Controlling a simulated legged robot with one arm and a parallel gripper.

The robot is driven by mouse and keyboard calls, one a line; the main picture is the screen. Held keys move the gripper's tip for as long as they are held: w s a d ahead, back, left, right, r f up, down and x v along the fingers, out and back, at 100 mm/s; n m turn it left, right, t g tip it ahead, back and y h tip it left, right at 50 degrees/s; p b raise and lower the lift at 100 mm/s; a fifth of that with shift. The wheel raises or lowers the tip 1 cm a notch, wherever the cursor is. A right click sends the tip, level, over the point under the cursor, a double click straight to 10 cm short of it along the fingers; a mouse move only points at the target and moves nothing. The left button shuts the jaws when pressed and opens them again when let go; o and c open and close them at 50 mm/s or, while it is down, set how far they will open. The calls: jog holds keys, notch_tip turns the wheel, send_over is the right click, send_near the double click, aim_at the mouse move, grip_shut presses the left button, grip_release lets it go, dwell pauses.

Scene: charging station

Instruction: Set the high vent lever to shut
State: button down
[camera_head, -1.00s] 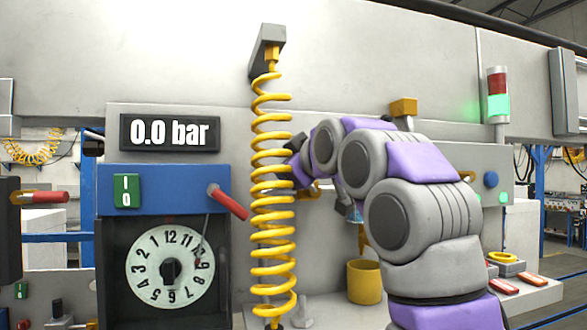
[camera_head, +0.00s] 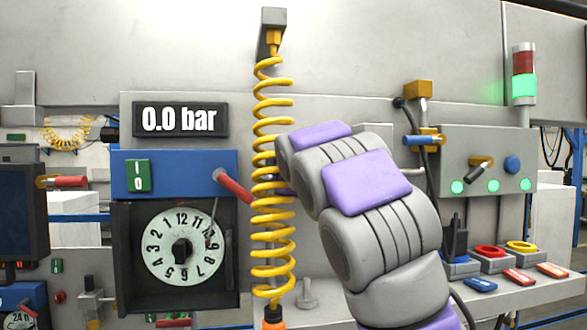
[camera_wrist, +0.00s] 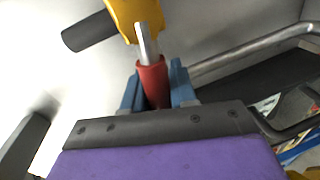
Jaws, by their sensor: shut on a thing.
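In the wrist view, a lever with a red grip (camera_wrist: 152,78) and a silver stem comes out of a yellow valve body (camera_wrist: 133,14). I take it as the high vent lever. The blue fingers of my gripper (camera_wrist: 157,92) stand on both sides of the red grip and are closed on it. The stem runs from the grip up to the yellow body. In the head view, my arm hides the gripper and the held lever, so the lever's setting cannot be read there. No vent marking is legible.
A yellow coiled hose (camera_head: 272,215) hangs close beside my arm. Left of it are a 0.0 bar display (camera_head: 180,119), a dial (camera_head: 183,250) and another red lever (camera_head: 234,187). A grey button box (camera_head: 475,150) is at the right. A metal pipe (camera_wrist: 250,50) runs near my gripper.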

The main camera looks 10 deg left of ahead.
jog(key=shift+a+f+n+h, duration=0.15)
jog(key=shift+f+n+h, duration=0.15)
jog(key=shift+f+n, duration=0.35)
jog(key=c, duration=1.4)
grip_release()
jog(key=shift+f, duration=0.1)
jog(key=o, duration=0.3)
jog(key=shift+s, duration=0.3)
jog(key=shift+o, duration=0.5)
jog(key=shift+a, duration=0.1)
jog(key=b+v, duration=0.2)
jog(key=v, duration=1.5)
jog(key=shift+a, duration=0.1)
